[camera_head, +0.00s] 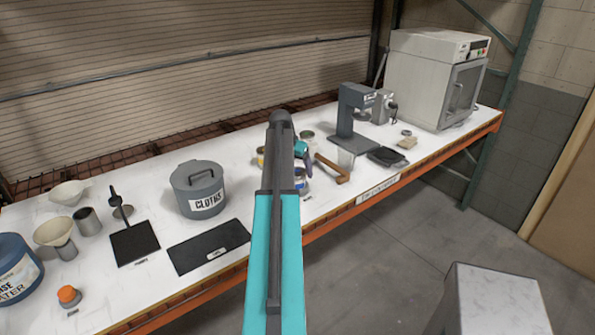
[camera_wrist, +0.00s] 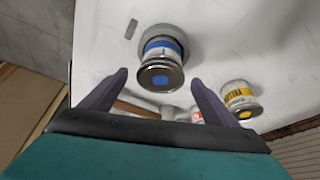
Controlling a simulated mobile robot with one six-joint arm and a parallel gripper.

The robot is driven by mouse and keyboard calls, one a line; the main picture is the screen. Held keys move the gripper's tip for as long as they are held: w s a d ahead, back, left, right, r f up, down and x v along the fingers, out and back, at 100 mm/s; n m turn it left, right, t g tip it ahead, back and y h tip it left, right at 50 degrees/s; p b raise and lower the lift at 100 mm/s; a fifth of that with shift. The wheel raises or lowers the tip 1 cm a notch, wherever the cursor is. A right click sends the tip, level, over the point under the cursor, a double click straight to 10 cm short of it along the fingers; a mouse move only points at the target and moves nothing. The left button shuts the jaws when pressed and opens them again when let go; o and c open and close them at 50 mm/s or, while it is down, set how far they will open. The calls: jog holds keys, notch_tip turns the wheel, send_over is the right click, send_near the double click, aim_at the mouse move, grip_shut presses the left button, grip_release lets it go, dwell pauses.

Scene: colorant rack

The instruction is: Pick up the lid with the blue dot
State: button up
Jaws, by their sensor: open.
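The lid with the blue dot (camera_wrist: 160,77) is silvery and sits on a jar with a blue band (camera_wrist: 163,48) in the wrist view. My gripper (camera_wrist: 160,78) is open, one finger on each side of the lid in the picture, with visible gaps. I cannot tell how far the fingertips are above it. In the head view my arm covers much of the group, and a blue-banded jar (camera_head: 300,180) shows just right of it.
A jar with a yellow label and yellow dot (camera_wrist: 240,98) stands right of my right finger. A red-marked jar (camera_wrist: 197,117) is partly hidden behind that finger. A brown wooden piece (camera_head: 332,168) lies nearby. A grey cloths bin (camera_head: 199,190) stands left of my arm.

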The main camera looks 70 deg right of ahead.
jog(key=shift+d+f, duration=0.1)
jog(key=shift+f, duration=0.1)
jog(key=shift+c, duration=0.4)
jog(key=c, duration=1)
